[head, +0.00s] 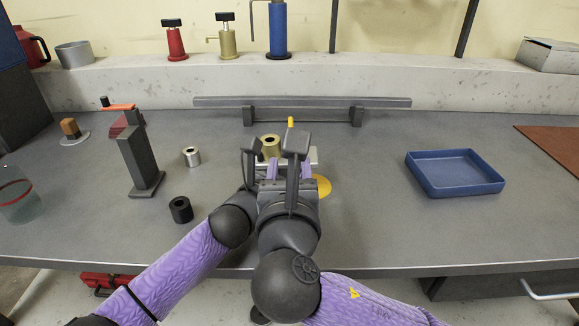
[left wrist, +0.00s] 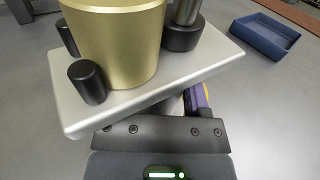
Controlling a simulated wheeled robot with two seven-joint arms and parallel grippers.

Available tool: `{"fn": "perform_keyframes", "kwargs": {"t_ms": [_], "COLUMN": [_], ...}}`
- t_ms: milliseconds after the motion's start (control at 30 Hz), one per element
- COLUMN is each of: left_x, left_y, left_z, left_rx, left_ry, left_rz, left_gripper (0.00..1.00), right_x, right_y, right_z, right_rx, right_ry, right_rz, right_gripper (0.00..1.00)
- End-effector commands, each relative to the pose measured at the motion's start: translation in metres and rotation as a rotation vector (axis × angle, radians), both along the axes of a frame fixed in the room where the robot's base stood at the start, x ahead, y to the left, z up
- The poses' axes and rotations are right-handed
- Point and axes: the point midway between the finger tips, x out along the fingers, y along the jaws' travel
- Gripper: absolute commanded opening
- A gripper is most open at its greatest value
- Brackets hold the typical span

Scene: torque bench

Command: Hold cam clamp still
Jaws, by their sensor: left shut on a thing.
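The cam clamp shows behind my arms in the head view, with a gold cylinder (head: 270,145) on a pale plate (head: 313,156) and a yellow tip (head: 291,122) above it. In the left wrist view, the plate (left wrist: 215,60) carries the gold cylinder (left wrist: 120,40), black pegs (left wrist: 88,82) and a metal post in a black collar (left wrist: 182,33). My left gripper (head: 272,165) is shut on the clamp. Its fingertips are hidden under the plate in the wrist view.
A blue tray (head: 455,188) lies to the right. A dark upright stand (head: 140,160), a silver ring (head: 191,156) and a black ring (head: 181,209) stand to the left. A grey rail (head: 300,102) runs behind.

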Motion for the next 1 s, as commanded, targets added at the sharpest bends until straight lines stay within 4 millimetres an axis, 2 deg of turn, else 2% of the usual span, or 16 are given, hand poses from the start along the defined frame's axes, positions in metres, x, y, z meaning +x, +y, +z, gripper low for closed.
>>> {"fn": "perform_keyframes", "kwargs": {"t_ms": [200, 233, 400, 733, 1000], "left_x": [0.0, 0.0, 0.0, -0.005, -0.034], "left_y": [0.0, 0.0, 0.0, 0.003, 0.022], "left_z": [0.001, 0.002, 0.001, 0.001, 0.003], "left_rx": [-0.002, -0.002, -0.001, -0.001, 0.0], "left_ry": [-0.003, -0.005, -0.003, 0.001, 0.0], "left_rz": [-0.001, -0.001, -0.001, 0.0, 0.0], "left_gripper": [0.0, 0.64, 1.0, 1.0, 1.0], "right_x": [0.0, 0.0, 0.001, 0.0, -0.002], "right_y": [0.0, 0.0, 0.0, 0.0, 0.0], "right_z": [0.0, 0.0, 0.0, 0.005, 0.029], "right_rx": [0.0, 0.0, 0.0, 0.0, 0.0], "right_ry": [-0.001, -0.001, -0.001, -0.004, -0.016], "right_rz": [0.0, 0.0, 0.0, 0.0, 0.0], "right_gripper": [0.49, 0.49, 0.49, 0.49, 0.49]}}
